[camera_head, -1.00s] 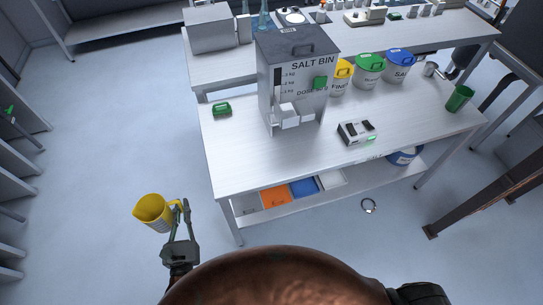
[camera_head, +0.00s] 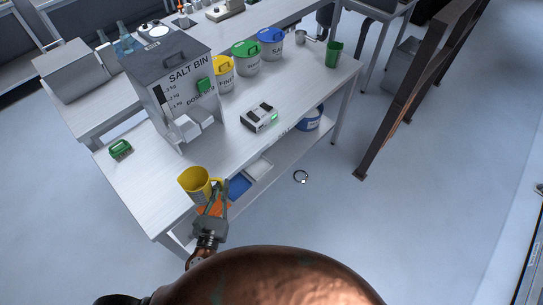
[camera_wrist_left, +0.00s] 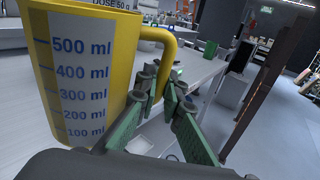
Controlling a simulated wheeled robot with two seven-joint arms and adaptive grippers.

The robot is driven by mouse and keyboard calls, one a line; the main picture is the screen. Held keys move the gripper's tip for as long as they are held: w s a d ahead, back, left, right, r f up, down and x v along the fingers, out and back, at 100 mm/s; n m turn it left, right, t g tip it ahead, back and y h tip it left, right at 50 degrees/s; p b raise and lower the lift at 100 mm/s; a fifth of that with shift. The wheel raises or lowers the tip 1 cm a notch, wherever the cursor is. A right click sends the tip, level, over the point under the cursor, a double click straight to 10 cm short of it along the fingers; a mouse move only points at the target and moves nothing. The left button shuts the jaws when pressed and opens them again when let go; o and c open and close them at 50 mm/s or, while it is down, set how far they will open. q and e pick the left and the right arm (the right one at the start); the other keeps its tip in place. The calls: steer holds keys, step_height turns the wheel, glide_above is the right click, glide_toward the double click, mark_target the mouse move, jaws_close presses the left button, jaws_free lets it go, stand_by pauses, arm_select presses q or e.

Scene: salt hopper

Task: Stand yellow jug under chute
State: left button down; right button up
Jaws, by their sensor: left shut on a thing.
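The yellow jug (camera_head: 194,185) is upright, and its handle points right in the head view. My left gripper (camera_head: 219,192) is shut on that handle. The wrist view shows the jug (camera_wrist_left: 85,85) close up with its blue millilitre scale, and the gripper fingers (camera_wrist_left: 164,92) around the lower handle. The jug overlaps the front edge of the table in the head view; I cannot tell its height above it. The grey salt bin (camera_head: 172,72) stands on the table, with its white chute (camera_head: 188,128) low on the front, beyond the jug. My right gripper is not in view.
On the table (camera_head: 240,147) are a green-topped item (camera_head: 120,149), a grey device (camera_head: 259,117), yellow, green and blue lidded tubs and a green cup (camera_head: 333,54). A lower shelf holds coloured trays. The tabletop between jug and chute looks clear.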

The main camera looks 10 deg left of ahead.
arm_select(q)
steer(key=w+d+f+m+h+b, duration=0.1)
steer(key=w+d+f+h, duration=0.2)
steer(key=w, duration=0.6)
steer(key=w+d+f+m+h+b, duration=0.1)
steer(key=w+d+f+m+b, duration=0.1)
steer(key=w+d+f, duration=0.45)
steer(key=shift+g, duration=0.3)
steer(key=w+a+b, duration=0.1)
steer(key=w+a, duration=0.1)
steer(key=w+a+b, duration=0.1)
steer(key=a, duration=0.1)
steer(key=w+a+f, duration=0.1)
steer(key=w+a, duration=0.1)
steer(key=shift+w+a+b, duration=0.3)
steer(key=shift+a+b, duration=0.1)
steer(key=w+a, duration=0.2)
steer(key=a, duration=0.1)
steer(key=shift+w+a+b, duration=0.1)
steer(key=shift+w+b, duration=0.15)
steer(key=shift+b, duration=0.05)
steer(key=shift+w+a+b, duration=0.35)
steer(key=shift+w+a, duration=0.8)
steer(key=shift+a, duration=0.3)
